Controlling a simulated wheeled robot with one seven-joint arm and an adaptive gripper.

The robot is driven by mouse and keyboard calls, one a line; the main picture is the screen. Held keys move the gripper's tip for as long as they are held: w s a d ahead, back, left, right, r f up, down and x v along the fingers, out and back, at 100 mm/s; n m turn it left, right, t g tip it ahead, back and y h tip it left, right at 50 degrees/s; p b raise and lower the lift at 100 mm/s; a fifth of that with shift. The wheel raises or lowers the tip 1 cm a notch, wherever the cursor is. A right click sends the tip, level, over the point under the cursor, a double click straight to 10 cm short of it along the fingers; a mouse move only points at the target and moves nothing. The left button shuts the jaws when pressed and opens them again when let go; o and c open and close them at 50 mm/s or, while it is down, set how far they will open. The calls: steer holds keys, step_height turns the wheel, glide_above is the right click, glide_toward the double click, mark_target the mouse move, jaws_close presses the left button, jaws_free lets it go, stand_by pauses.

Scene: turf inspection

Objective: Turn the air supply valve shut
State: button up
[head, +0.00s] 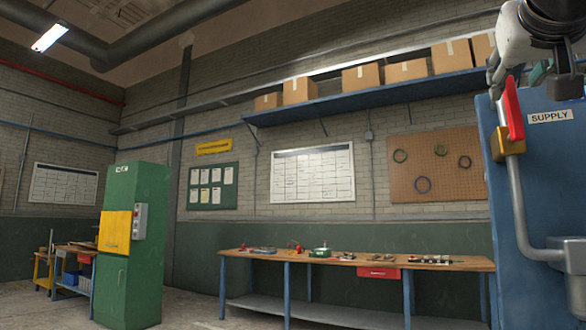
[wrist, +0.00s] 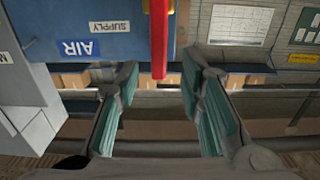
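The air supply valve has a red lever handle (head: 513,108) on a brass-coloured body (head: 508,143), at the right of the head view. The lever points up, roughly in line with the grey pipe (head: 518,200) below the body. In the wrist view, which looks upside down, the red lever (wrist: 159,38) comes down from the top edge between my fingers. My gripper (wrist: 160,70) is open, with teal pads on either side of the lever. Gaps show on both sides, so I see no contact. In the head view my gripper is partly cut off at the top right, close above the lever.
A blue panel (head: 550,190) with a SUPPLY label (head: 550,116) stands behind the valve. A grey box (head: 570,260) joins the pipe at lower right. A workbench (head: 360,262) with tools and a green cabinet (head: 130,250) stand farther back. Cartons sit on a high shelf (head: 370,95).

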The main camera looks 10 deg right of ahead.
mark_target(511, 90)
steer(key=x, duration=0.5)
steer(key=shift+w+d, duration=0.25)
steer(key=shift+c, duration=0.2)
jaws_close()
